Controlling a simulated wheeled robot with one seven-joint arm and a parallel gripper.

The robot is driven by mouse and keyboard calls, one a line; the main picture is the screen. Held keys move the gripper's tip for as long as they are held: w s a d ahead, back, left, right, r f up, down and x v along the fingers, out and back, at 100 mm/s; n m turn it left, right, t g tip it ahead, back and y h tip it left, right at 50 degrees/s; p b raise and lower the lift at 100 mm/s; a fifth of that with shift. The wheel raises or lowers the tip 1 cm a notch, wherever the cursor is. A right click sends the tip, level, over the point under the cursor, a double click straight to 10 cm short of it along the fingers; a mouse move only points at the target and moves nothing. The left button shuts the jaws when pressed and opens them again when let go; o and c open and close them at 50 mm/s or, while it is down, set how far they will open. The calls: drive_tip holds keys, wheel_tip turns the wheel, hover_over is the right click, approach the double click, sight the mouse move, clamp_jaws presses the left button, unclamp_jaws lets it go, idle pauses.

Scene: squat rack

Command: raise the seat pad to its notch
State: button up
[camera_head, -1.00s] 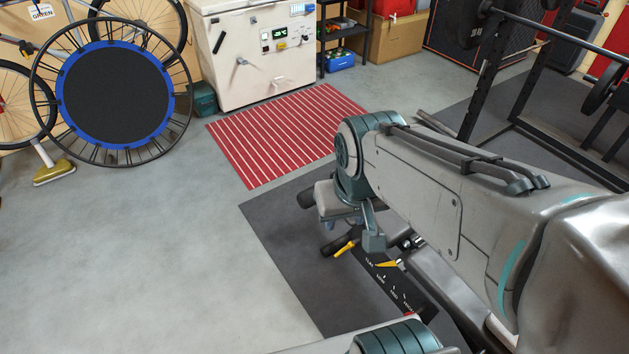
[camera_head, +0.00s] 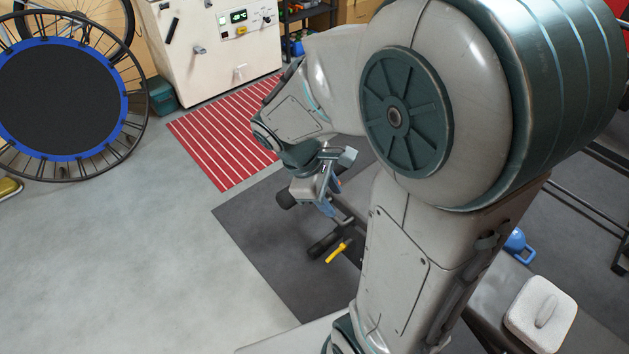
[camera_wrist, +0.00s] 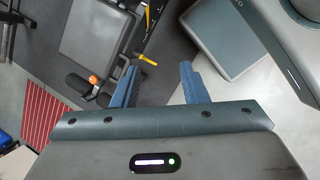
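The grey seat pad (camera_head: 303,187) shows in the head view at the end of the bench, partly hidden by my arm. In the wrist view a grey pad (camera_wrist: 96,46), which looks like the seat pad, lies left of my fingers. My gripper (camera_wrist: 157,82) has two blue fingers spread apart with nothing between them. In the head view my gripper (camera_head: 326,192) is beside and over the pad; I cannot tell if it touches. A yellow handle (camera_head: 338,252) sits below the pad, and an orange knob (camera_wrist: 95,80) shows near the pad's edge. The notch cannot be made out.
Dark foam rollers (camera_head: 323,246) stick out by the bench. The bench stands on a dark mat (camera_head: 245,225). Open floor (camera_head: 130,250) lies left, beside a red striped rug (camera_head: 215,135).

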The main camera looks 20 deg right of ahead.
drive_tip(key=w+f+n+t+h+b, duration=0.25)
drive_tip(key=w+f+n+b, duration=0.25)
drive_tip(key=f+n, duration=0.65)
drive_tip(key=w+a+f+n+t+h+b, duration=0.15)
drive_tip(key=w+f+n+h+b, duration=0.5)
drive_tip(key=f, duration=0.75)
drive_tip(key=w+d+f+n+t+h+b, duration=0.1)
drive_tip(key=w+f+n+t+b, duration=0.3)
drive_tip(key=f+n, duration=0.75)
drive_tip(key=shift+g, duration=0.7)
drive_tip(key=shift+f+b+x, duration=0.15)
drive_tip(key=shift+b+x, duration=0.55)
drive_tip(key=shift+x, duration=1.55)
drive_tip(key=shift+f+b+x, duration=0.15)
drive_tip(key=shift+b+x, duration=0.55)
drive_tip(key=shift+x, duration=1.55)
drive_tip(key=shift+f+b+x, duration=0.2)
drive_tip(key=shift+b+x, duration=0.5)
drive_tip(key=shift+x, duration=1.55)
drive_tip(key=shift+w+a, duration=0.1)
drive_tip(key=shift+a, duration=0.05)
